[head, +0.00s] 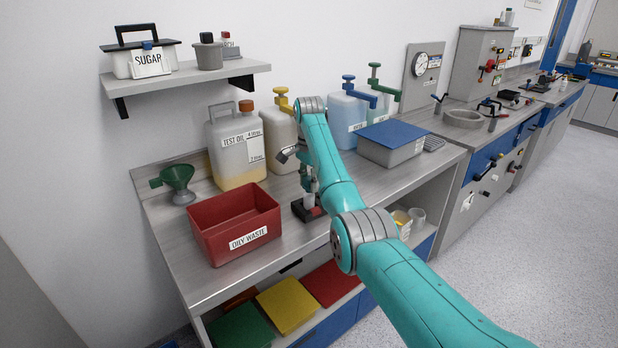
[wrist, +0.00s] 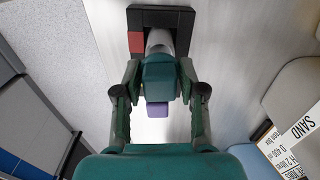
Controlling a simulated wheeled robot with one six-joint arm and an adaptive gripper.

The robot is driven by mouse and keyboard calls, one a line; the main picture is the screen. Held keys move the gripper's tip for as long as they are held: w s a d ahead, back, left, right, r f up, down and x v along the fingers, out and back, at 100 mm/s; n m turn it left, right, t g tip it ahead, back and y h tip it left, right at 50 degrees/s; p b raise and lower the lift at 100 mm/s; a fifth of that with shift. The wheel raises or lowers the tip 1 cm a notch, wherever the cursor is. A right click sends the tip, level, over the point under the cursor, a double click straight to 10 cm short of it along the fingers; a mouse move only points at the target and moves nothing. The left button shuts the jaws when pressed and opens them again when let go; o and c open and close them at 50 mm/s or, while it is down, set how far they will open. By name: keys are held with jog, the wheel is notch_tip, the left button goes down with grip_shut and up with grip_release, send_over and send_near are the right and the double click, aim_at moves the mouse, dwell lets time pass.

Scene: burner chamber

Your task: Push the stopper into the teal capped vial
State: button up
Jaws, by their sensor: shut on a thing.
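The teal cap (wrist: 160,78) sits between the fingertips of my gripper (wrist: 160,72) in the wrist view. My gripper is shut on it. The pale vial (wrist: 160,42) shows just beyond the cap, standing at the dark holder (wrist: 178,17). A small purple piece (wrist: 157,109) shows below the cap; I cannot tell whether it is joined to it. In the head view the vial (head: 308,200) stands upright at the holder, under my arm. How far the cap sits into the vial is hidden.
The red oily waste bin (head: 236,230) stands left of the holder. A green funnel (head: 177,182) and the test oil jug (head: 236,150) stand behind it. A grey box with a blue lid (head: 392,150) is to the right. Bare bench lies around the holder.

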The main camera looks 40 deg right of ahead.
jog(key=shift+f, duration=0.45)
jog(key=shift+f, duration=1)
dwell(0.5)
jog(key=o, duration=0.9)
jog(key=shift+r, duration=0.1)
notch_tip(320, 180, up, 7)
jog(key=shift+r, duration=0.15)
